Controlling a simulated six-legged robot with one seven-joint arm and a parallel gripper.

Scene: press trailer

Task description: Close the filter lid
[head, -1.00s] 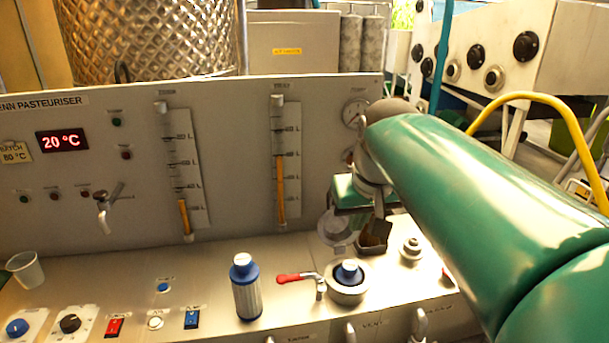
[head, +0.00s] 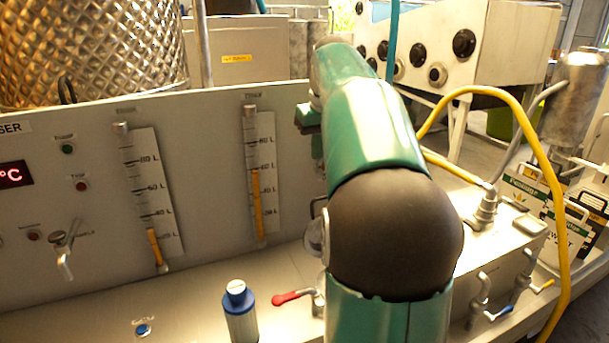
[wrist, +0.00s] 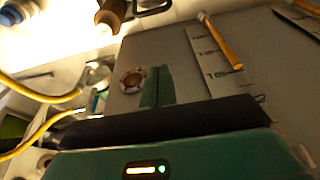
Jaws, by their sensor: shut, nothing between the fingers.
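In the head view the round metallic filter lid (head: 316,238) shows only as a sliver, raised on edge, with a dark loop handle above it. My own arm covers the rest of the lid and the filter housing below.
The grey panel (head: 205,150) with flow tubes rises behind. A yellow hose (head: 545,165) arches at right. Some bench surface left of the bottle is clear.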

